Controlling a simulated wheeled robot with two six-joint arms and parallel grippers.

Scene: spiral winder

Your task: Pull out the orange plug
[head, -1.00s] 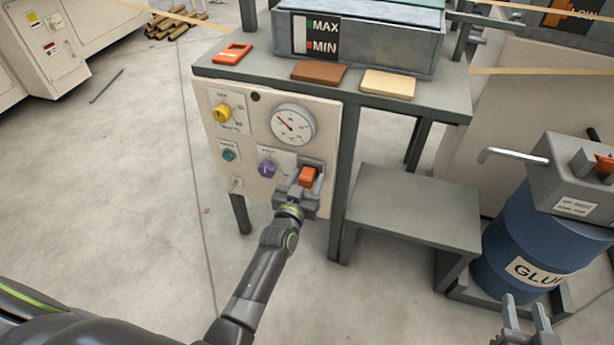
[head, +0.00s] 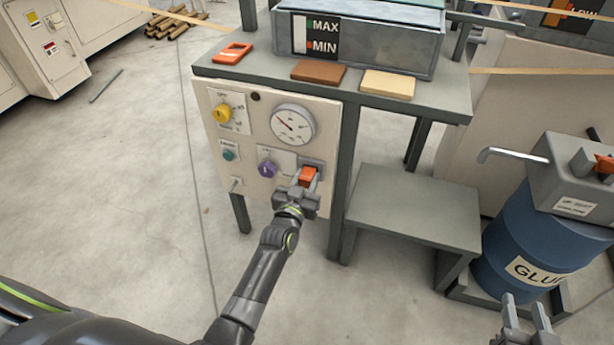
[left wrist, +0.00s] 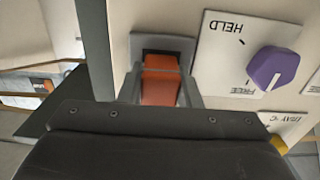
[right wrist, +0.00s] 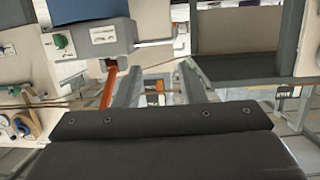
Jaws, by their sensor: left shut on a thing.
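The orange plug (head: 308,177) sits at a grey socket (head: 313,165) at the lower right of the cream control panel (head: 262,192). My left gripper (head: 305,182) is shut on the plug, with a finger on each side of it. In the left wrist view the plug (left wrist: 160,82) lies between the fingers, in front of the socket's dark opening. I cannot tell how deep its far end sits. My right gripper (head: 526,305) is open and empty at the lower right, away from the panel.
A purple knob (head: 267,169) marked HELD and FREE sits just left of the socket. A yellow knob (head: 222,113), a gauge (head: 293,124) and a teal button (head: 229,155) share the panel. A low grey table (head: 412,208) and a blue glue drum (head: 525,240) stand to the right.

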